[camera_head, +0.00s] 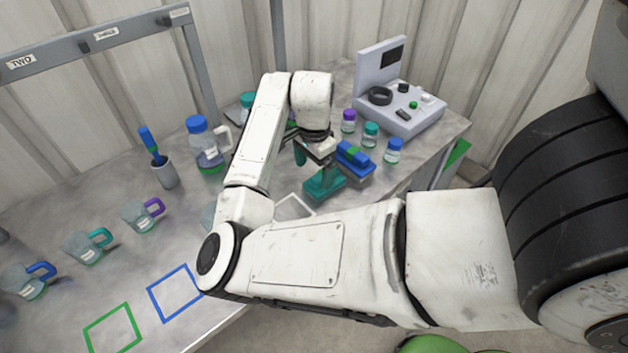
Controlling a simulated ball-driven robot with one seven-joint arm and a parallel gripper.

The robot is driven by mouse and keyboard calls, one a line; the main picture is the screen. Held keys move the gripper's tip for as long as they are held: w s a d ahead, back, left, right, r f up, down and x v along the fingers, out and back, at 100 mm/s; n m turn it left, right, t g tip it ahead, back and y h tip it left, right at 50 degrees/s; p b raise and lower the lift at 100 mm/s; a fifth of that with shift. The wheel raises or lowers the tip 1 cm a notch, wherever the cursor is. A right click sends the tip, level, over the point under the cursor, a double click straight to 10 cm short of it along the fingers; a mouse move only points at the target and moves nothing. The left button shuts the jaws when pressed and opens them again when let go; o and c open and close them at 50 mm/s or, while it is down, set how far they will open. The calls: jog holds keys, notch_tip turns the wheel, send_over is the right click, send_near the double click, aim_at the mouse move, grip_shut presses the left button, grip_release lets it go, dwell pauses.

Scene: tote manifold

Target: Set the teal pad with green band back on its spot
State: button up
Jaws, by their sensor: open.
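A teal block-like piece (323,184) stands on the table just below my gripper. It may be the teal pad or its holder, and I cannot make out a green band on it. My gripper (318,160) is open, pointing down close above this piece. Whether it touches the piece is hard to tell. A small dark green part (299,154) shows beside the left finger; what it belongs to is unclear. A blue pad with a green band (353,154) rests on a blue base just right of the gripper. My arm hides part of the table behind and left of the gripper.
Small capped bottles (370,134) and a grey device (400,112) stand to the right. A larger jug (207,148), a cup with a blue tool (163,173) and several mugs (142,215) stand left. Green (113,329) and blue (176,292) outlined squares lie empty in front.

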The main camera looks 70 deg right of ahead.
notch_tip(320, 180, up, 6)
jog(key=shift+f, duration=0.1)
jog(key=shift+s, duration=0.15)
dwell(0.6)
